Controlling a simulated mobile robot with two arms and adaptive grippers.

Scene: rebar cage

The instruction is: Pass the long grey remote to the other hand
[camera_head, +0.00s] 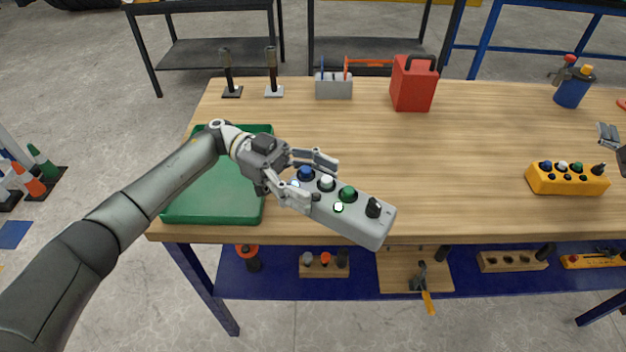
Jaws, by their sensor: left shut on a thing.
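The long grey remote (357,217) has blue, white and green buttons and a black knob at its far right end. My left gripper (314,183) is shut on its left end, with one finger on each side. The remote slants down to the right and overlaps the table's front edge in the picture; it appears held above the tabletop. Part of my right gripper (609,137) shows at the right edge, well apart from the remote. The rest of it is cut off, so its opening cannot be told.
A green tray (178,207) lies under my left forearm. A yellow button box (567,186) sits at the right of the wooden table (460,135). A red can (412,84) and grey holder (333,90) stand behind. The table between remote and yellow box is clear.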

